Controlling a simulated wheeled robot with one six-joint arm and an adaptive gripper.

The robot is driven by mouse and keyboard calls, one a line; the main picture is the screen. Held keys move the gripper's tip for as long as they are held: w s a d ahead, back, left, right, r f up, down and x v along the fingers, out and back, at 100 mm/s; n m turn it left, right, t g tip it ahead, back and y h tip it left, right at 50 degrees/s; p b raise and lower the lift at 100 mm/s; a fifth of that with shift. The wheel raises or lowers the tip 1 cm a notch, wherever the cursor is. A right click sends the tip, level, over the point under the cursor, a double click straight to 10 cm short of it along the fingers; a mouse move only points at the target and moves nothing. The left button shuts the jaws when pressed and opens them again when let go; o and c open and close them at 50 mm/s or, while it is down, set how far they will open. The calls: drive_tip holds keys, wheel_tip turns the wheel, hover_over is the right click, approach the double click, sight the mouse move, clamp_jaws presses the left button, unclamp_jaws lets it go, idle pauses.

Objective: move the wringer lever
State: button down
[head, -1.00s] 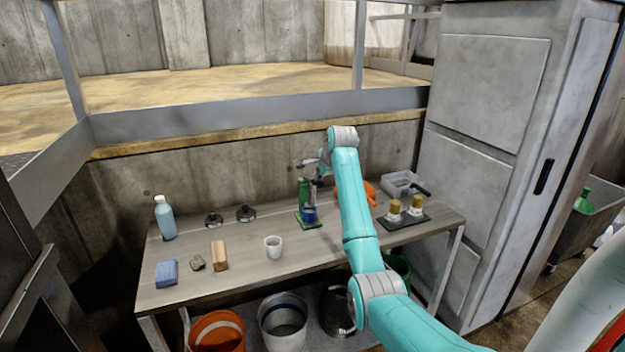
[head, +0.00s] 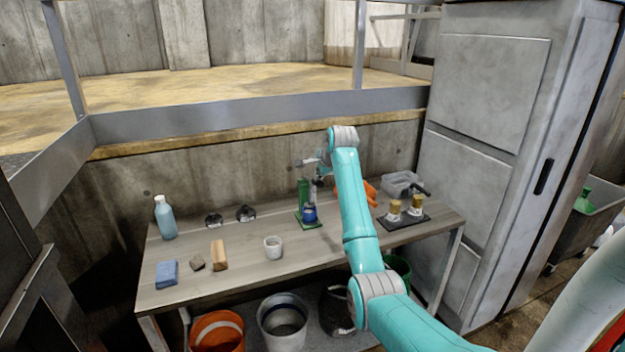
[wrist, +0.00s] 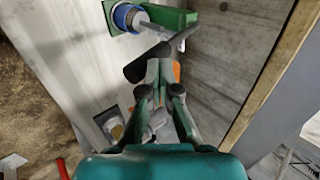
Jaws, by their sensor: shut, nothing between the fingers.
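The wringer is a green stand with a blue cylinder (head: 309,213) at its foot, toward the back of the bench in the head view. In the wrist view its green part (wrist: 172,20) and blue-rimmed cylinder (wrist: 127,17) are at the top. The wringer lever (wrist: 148,61) shows there as a grey rod ending in a dark handle. My gripper (wrist: 163,72) is shut and empty, its fingertips at the dark handle in the picture. I cannot tell whether they touch it. In the head view my arm hides part of this area.
On the bench (head: 240,272) stand a blue bottle (head: 164,218), a white cup (head: 273,247), a wooden block (head: 219,255) and a blue sponge (head: 167,273). A dark tray with yellow-topped items (head: 405,217) is on the right. A concrete wall rises behind, a grey cabinet (head: 490,150) at right.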

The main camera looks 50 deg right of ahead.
wheel_tip(320, 180, down, 7)
drive_tip(key=shift+f, duration=0.15)
idle(3.9)
drive_tip(key=shift+r, duration=0.2)
drive_tip(key=shift+v, duration=4.1)
drive_tip(key=shift+w, duration=0.1)
